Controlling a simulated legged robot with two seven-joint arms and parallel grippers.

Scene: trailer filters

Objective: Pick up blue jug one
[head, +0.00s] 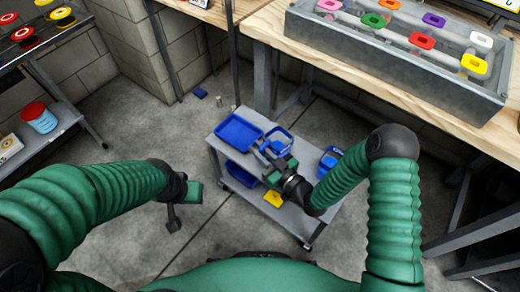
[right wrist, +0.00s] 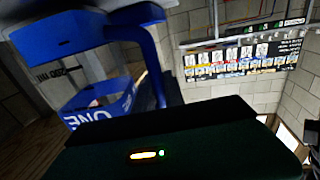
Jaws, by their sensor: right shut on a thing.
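Blue jug one (head: 279,135) is on or just above the top of the grey cart (head: 222,143). In the right wrist view the jug (right wrist: 100,105) is large and close, with white lettering "ONE" on its wall and a tall blue handle. My right gripper (head: 266,158) is at the jug's near side, shut on it; the fingertips are hard to make out. A second blue jug (head: 329,161) stands to the right on the cart, partly hidden by my right arm. My left gripper (head: 182,207) hangs over the floor left of the cart, away from the jugs; its jaw opening is unclear.
A blue tray (head: 238,131) lies left of the jug on the cart. A blue bin (head: 241,172) and a yellow item (head: 273,199) are lower down. A wooden workbench (head: 400,82) with a grey case (head: 440,78) stands behind right. Floor left of the cart is clear.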

